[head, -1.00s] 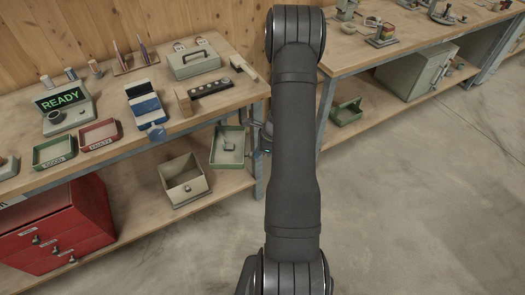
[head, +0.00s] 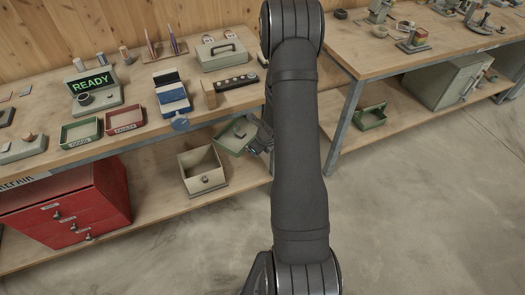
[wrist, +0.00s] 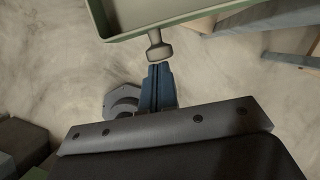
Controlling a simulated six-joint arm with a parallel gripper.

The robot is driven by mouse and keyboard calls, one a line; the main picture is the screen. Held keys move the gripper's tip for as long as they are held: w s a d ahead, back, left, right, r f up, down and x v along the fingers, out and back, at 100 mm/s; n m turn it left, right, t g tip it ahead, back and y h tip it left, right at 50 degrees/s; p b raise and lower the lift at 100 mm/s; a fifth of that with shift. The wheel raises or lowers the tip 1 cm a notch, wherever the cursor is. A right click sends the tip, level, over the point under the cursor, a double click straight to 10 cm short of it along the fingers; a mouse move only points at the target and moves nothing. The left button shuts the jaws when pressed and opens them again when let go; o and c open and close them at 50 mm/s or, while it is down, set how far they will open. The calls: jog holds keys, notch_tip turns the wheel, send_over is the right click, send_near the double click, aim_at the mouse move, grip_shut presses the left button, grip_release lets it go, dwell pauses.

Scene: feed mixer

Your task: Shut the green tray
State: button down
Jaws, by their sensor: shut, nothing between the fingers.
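The green tray (head: 235,137) shows in the head view below the front edge of the left bench, sitting out from under it at an angle. It has a green rim, a pale inside and a small grey thing in it. Its near wall crosses the top of the wrist view (wrist: 150,22), with a grey knob (wrist: 157,47) on the front. My gripper (wrist: 160,68) has blue fingers, shut and empty, pointing at the knob with its tips just short of it or touching; I cannot tell which. In the head view my arm partly hides the gripper.
An open beige box (head: 203,170) stands on the lower shelf left of the tray. A red drawer cabinet (head: 75,205) is further left. Small trays and devices crowd the left bench top (head: 145,135). A second green tray (head: 370,117) lies under the right bench. The floor in front is clear.

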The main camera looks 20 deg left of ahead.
aim_at(244, 149)
jog(key=shift+s+a+m+t, duration=0.1)
jog(key=shift+a+m+t, duration=0.3)
jog(key=shift+a+m, duration=0.75)
jog(key=shift+a+n, duration=0.25)
jog(key=shift+a, duration=1.05)
